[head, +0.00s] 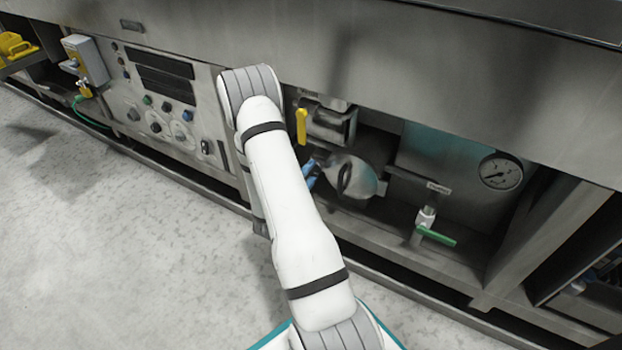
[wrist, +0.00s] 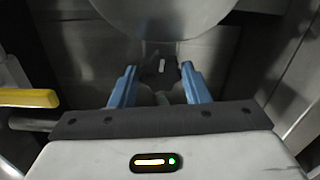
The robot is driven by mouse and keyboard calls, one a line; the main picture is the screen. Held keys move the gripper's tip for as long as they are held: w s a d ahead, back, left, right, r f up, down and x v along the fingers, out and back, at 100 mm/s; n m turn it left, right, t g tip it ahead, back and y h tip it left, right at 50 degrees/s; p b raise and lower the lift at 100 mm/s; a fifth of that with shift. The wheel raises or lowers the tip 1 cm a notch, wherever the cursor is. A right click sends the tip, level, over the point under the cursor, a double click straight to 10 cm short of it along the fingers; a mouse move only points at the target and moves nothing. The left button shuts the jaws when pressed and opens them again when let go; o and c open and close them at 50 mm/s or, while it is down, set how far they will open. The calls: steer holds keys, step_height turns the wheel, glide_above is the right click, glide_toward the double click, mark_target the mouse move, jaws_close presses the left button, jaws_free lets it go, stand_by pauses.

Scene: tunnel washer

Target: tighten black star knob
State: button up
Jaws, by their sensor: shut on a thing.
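The black star knob (wrist: 161,74) shows in the wrist view as a dark, partly shadowed shape with a small light mark, below a rounded metal body (wrist: 165,18). My gripper (wrist: 159,80) has its two blue fingers on either side of the knob and is shut on it. The fingers and the shadow hide much of the knob's outline. In the head view my gripper (head: 311,172) reaches into the recess under the machine's upper panel, beside the rounded metal body (head: 356,178). I cannot make out the knob clearly there.
A yellow handle (head: 302,126) stands close to my wrist; it also shows in the wrist view (wrist: 28,98). A green-handled valve (head: 436,236) and a pressure gauge (head: 501,172) are to the right. A control panel (head: 165,105) is to the left. The floor in front is clear.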

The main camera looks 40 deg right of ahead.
steer(key=m+b, duration=0.1)
steer(key=m, duration=1.1)
steer(key=shift+w+a+f+m+b, duration=0.1)
steer(key=shift+w+f+m+b, duration=0.05)
steer(key=shift+m+b, duration=0.25)
steer(key=shift+m, duration=1.9)
steer(key=shift+f, duration=0.1)
steer(key=o, duration=0.6)
steer(key=shift+w, duration=0.1)
steer(key=o, duration=0.4)
steer(key=shift+c, duration=0.2)
steer(key=shift+a, duration=0.1)
